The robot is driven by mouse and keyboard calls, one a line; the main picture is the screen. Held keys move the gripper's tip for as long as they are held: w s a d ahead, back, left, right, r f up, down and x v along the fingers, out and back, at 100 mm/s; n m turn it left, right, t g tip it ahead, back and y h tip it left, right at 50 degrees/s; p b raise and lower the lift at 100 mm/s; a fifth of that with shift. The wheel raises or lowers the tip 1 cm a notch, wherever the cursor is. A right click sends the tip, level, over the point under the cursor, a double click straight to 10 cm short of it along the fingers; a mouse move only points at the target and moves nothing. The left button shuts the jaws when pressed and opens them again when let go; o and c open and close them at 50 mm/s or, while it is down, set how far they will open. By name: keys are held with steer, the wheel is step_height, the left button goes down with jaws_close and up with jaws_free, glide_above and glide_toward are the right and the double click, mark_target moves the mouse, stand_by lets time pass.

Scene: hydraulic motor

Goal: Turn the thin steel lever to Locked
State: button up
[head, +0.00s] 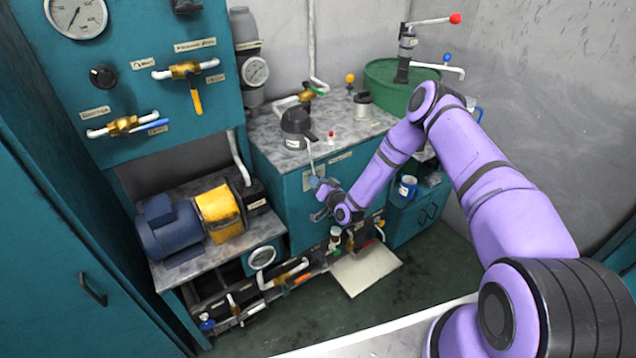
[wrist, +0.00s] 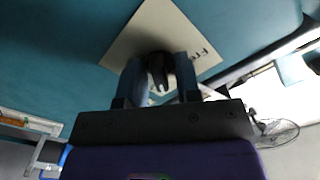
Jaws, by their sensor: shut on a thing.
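My gripper (head: 318,186) is at the teal cabinet front below the grey worktop in the head view. In the wrist view my gripper (wrist: 159,78) has its two fingers on either side of a dark rounded piece, the lever (wrist: 158,66), and is shut on it. The lever stands in front of a pale label plate (wrist: 150,30) on the teal panel. Part of a word beginning "Fre" shows on the plate to the right of the fingers. The rest of the lettering and most of the lever are hidden.
The teal cabinet (head: 285,185) carries a grey worktop with a dark pot (head: 297,125). A blue motor (head: 170,235) with a yellow coupling stands to the left. Pipes and valves lie low beneath my gripper. A green drum (head: 390,85) stands behind my arm. Dark floor is open in front.

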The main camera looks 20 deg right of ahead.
steer(key=shift+m, duration=0.9)
steer(key=o, duration=0.6)
steer(key=shift+s, duration=0.1)
steer(key=v, duration=1)
steer(key=shift+s, duration=0.3)
steer(key=shift+d, duration=0.1)
